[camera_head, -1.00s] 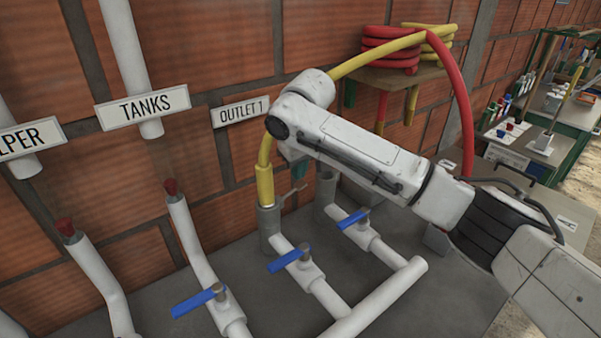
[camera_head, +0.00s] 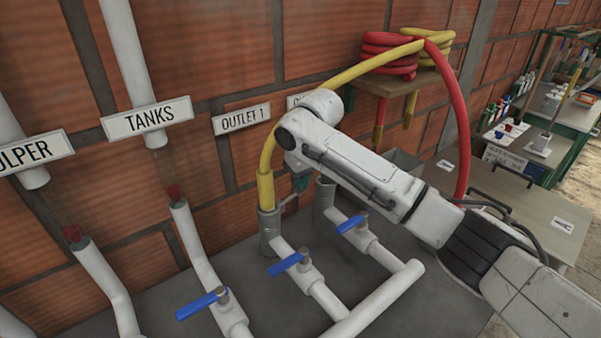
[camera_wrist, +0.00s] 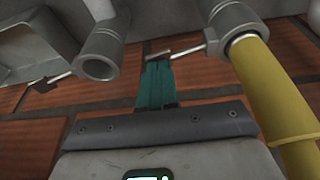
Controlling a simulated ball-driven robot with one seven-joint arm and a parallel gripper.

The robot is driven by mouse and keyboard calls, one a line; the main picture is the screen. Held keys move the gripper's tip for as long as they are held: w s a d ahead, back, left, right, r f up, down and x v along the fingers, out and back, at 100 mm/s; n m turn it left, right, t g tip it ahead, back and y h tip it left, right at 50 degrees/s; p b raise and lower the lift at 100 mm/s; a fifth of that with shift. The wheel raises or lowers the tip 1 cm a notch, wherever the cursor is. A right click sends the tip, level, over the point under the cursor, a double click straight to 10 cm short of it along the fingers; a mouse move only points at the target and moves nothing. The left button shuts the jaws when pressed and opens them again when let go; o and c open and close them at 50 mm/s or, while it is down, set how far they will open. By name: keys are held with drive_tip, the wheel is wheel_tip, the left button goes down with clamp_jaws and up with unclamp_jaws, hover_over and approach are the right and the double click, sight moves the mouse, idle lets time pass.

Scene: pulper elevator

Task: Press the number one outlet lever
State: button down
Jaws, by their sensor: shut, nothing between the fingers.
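The OUTLET 1 sign (camera_head: 242,119) hangs on the brick wall above a grey pipe socket (camera_head: 269,228) holding a yellow hose (camera_head: 266,190). A thin metal lever (camera_head: 288,198) sticks out from this socket to the right; in the wrist view the lever (camera_wrist: 187,50) runs left from the yellow-hose socket and ends in a flat tab. My gripper (camera_head: 301,184) has teal fingers, shut and empty, just above the lever's outer end. In the wrist view, my gripper (camera_wrist: 156,66) has its tips right at the tab; I cannot tell whether they touch.
A second, open socket (camera_wrist: 102,55) with its own lever (camera_wrist: 55,80) lies to the left in the wrist view. Blue-handled valves (camera_head: 286,264) sit on white pipes in front. A shelf with coiled hoses (camera_head: 390,82) is behind my arm.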

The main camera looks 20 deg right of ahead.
drive_tip(key=shift+d+f+y+p, duration=0.15)
drive_tip(key=shift+y+p, duration=0.35)
drive_tip(key=shift+p, duration=0.35)
drive_tip(key=shift+w+d+f+m+g+y, duration=0.15)
drive_tip(key=shift+d+f+g+y, duration=0.1)
drive_tip(key=shift+f+y, duration=0.2)
drive_tip(key=shift+d+f+m+g+y, duration=0.15)
drive_tip(key=shift+f+g+y, duration=0.15)
drive_tip(key=shift+y, duration=0.15)
drive_tip(key=f+y+b, duration=0.3)
drive_tip(key=shift+w+d+g, duration=0.15)
drive_tip(key=shift+d+g, duration=0.2)
drive_tip(key=shift+f+b, duration=0.1)
drive_tip(key=shift+b, duration=0.2)
drive_tip(key=shift+r+p, duration=0.7)
drive_tip(key=shift+r, duration=0.15)
drive_tip(key=shift+d, duration=0.1)
